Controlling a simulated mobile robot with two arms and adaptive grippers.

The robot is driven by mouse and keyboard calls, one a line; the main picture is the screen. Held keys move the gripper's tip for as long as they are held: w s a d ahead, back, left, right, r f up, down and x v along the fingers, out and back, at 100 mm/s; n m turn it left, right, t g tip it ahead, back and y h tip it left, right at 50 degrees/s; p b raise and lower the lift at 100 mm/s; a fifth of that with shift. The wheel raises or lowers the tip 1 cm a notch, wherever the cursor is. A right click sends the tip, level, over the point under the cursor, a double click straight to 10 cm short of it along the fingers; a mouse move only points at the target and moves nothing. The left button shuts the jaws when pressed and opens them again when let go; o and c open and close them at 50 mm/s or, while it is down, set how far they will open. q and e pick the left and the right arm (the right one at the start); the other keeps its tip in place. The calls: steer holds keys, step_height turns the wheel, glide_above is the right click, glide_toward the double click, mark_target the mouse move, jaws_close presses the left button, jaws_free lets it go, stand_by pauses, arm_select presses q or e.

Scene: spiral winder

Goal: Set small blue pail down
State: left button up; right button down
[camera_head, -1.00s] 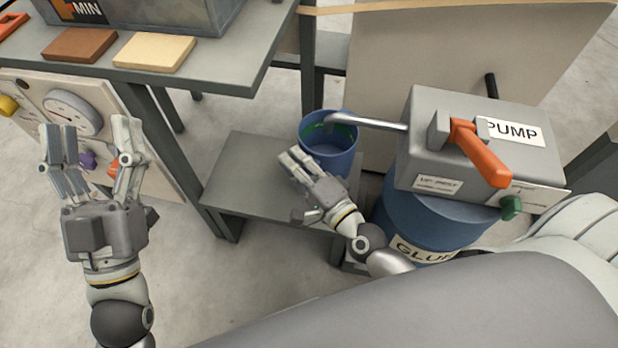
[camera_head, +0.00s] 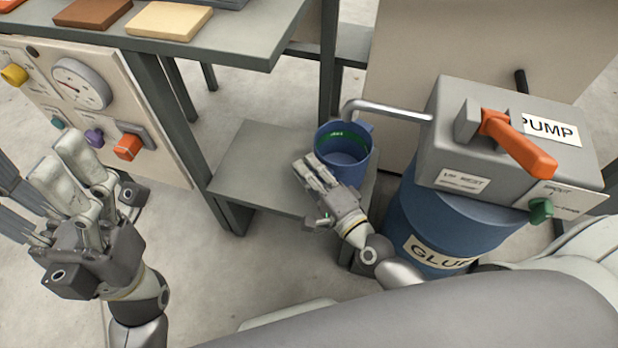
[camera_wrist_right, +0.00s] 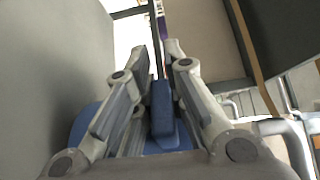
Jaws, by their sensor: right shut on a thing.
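The small blue pail (camera_head: 350,168) has a green band inside its far wall. It is upright at the right end of a low grey shelf (camera_head: 262,160), by the spout tip. My right gripper (camera_head: 315,172) is at its near left side in the head view. In the right wrist view its fingers (camera_wrist_right: 160,95) are shut on a blue part of the pail (camera_wrist_right: 163,108). The pail's base is hidden, so I cannot tell whether it touches the shelf.
The grey pump (camera_head: 480,150) with an orange lever (camera_head: 520,143) sits on a blue glue drum (camera_head: 450,220) to the right. Its metal spout (camera_head: 390,109) reaches over the pail's rear. A control panel (camera_head: 100,115) stands left. The shelf's left part is bare.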

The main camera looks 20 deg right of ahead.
step_height(320, 180, down, 3)
steer(key=shift+r+b, duration=0.2)
steer(key=shift+b, duration=0.45)
steer(key=shift+f, duration=0.1)
steer(key=c, duration=1.9)
jaws_free()
steer(key=shift+f, duration=0.15)
steer(key=o, duration=0.4)
